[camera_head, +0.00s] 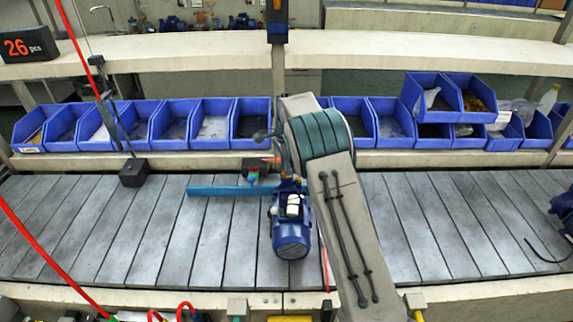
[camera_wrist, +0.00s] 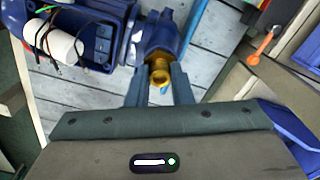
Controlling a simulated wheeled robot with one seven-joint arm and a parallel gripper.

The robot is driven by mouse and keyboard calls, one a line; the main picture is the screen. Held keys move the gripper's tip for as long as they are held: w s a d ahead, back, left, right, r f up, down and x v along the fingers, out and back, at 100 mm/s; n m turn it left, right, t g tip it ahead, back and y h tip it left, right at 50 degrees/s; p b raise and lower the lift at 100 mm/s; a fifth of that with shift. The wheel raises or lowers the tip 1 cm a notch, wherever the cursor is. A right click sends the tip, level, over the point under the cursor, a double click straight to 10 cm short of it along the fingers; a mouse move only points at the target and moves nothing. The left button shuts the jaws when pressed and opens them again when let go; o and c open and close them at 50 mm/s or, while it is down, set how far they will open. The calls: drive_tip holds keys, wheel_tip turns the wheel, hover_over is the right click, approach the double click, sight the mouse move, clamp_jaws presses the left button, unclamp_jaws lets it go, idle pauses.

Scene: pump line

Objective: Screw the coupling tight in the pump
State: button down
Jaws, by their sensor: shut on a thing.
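The blue pump (camera_head: 291,238) sits on the slatted belt in the head view, just left of my arm. In the wrist view, the pump (camera_wrist: 90,38) fills the upper left, with its blue port end (camera_wrist: 163,32) at top centre. The brass-yellow coupling (camera_wrist: 159,77) is at the mouth of that port. My gripper (camera_wrist: 161,71) is shut on the coupling, one finger on each side. How deep the coupling sits in the port cannot be told. In the head view, my arm hides the fingers and the coupling.
A flat blue bar (camera_head: 215,190) lies on the belt left of the pump. A black block (camera_head: 133,173) hangs at the left. Blue bins (camera_head: 210,128) line the shelf behind. Another blue pump (camera_head: 565,208) is at the far right. The belt's left part is clear.

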drive_tip(key=c, duration=1)
unclamp_jaws()
drive_tip(key=shift+o, duration=0.2)
drive_tip(key=shift+r+p, duration=1.9)
drive_tip(key=shift+r, duration=1.15)
wheel_tip(320, 180, up, 14)
drive_tip(key=b, duration=0.2)
drive_tip(key=shift+f, duration=0.15)
